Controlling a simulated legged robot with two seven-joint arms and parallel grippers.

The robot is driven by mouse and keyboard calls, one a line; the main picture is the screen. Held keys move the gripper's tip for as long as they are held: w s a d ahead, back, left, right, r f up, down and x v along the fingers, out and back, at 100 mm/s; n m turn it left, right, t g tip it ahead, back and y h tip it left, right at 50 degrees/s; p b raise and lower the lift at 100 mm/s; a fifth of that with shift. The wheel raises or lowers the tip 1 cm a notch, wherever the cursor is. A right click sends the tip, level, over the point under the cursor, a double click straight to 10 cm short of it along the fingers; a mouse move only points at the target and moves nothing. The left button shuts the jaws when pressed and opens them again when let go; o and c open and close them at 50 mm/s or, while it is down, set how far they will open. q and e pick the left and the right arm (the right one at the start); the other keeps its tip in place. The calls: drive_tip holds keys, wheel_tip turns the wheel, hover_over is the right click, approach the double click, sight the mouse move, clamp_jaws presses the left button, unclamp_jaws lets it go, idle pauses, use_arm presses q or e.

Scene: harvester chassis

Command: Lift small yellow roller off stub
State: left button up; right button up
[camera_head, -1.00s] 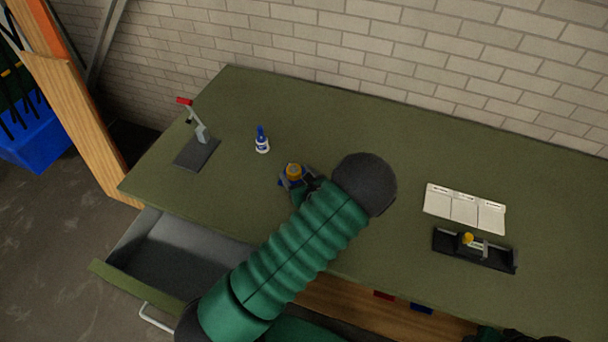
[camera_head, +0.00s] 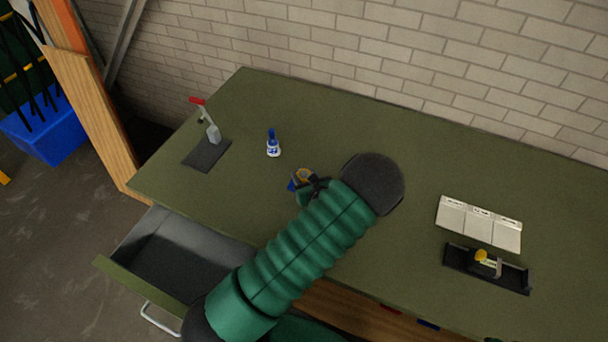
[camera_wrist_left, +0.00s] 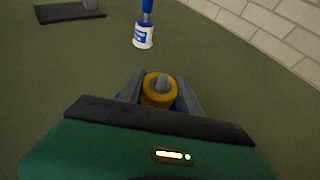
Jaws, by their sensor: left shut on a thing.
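The small yellow roller (camera_wrist_left: 158,90) is a thick orange-yellow ring. A grey stub (camera_wrist_left: 163,80) shows in its hole in the left wrist view. The fingers of my left gripper (camera_wrist_left: 160,95) stand on either side of the ring and are shut on it. In the head view, the roller (camera_head: 304,175) is partly hidden by my left gripper (camera_head: 309,184), with a blue part (camera_head: 293,184) beside and below it. How far the roller sits up the stub is hard to tell. My right gripper is not in view.
A blue-capped white bottle (camera_head: 273,146) stands just behind the roller. A red-handled tool on a dark plate (camera_head: 206,155) is at the left. A white tray (camera_head: 479,222) and a black fixture with a yellow knob (camera_head: 486,270) lie right. An open drawer (camera_head: 180,262) juts out front left.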

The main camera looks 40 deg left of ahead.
use_arm(q)
clamp_jaws()
drive_tip(key=shift+d+r, duration=0.1)
drive_tip(key=shift+r, duration=0.15)
drive_tip(key=shift+r+p, duration=2.45)
drive_tip(key=shift+r, duration=0.55)
